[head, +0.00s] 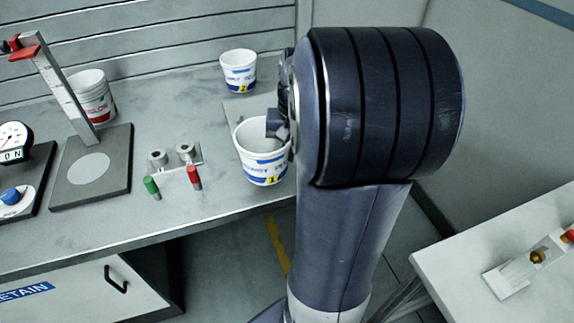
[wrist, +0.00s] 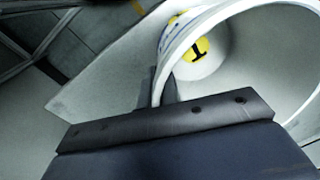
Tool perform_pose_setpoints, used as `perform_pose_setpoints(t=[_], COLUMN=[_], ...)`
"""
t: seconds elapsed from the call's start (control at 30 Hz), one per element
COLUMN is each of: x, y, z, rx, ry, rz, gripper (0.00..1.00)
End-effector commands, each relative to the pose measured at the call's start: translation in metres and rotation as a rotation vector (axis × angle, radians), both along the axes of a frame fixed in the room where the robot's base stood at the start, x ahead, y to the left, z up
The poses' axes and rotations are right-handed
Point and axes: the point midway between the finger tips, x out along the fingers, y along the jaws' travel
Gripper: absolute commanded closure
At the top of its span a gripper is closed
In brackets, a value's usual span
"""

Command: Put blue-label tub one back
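Blue-label tub one (head: 262,165) is a white tub with a blue band and a yellow "1" mark. It is upright or nearly so at the bench's right front, beside my arm. My gripper (head: 277,125) is at its rim, with a dark finger inside the tub. In the wrist view, the tub's wall (wrist: 185,40) runs between the fingers (wrist: 160,88), which look closed on it. A yellow "1" disc shows inside on its floor. I cannot tell whether its base touches the bench. My arm hides the tub's right side.
Blue-label tub two (head: 239,72) stands behind, by a pale plate (head: 232,108). A red-label tub (head: 92,98) stands behind a height gauge (head: 60,90). A small fixture with green and red handles (head: 175,175) is left of tub one. A white table (head: 465,265) is at right.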

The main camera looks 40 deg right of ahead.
Motion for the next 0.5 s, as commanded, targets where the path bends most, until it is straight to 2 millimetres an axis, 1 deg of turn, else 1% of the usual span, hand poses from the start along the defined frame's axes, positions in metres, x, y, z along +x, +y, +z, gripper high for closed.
perform_pose_setpoints(t=[0.23,0.33,0.5], x=[-0.001,0.000,0.000], y=[0.000,0.000,0.000], z=[-0.033,-0.038,-0.038], rx=[0.002,0.000,-0.001], ry=[0.003,0.000,-0.001], rz=[-0.001,-0.001,-0.001], gripper=[1.00,1.00,1.00])
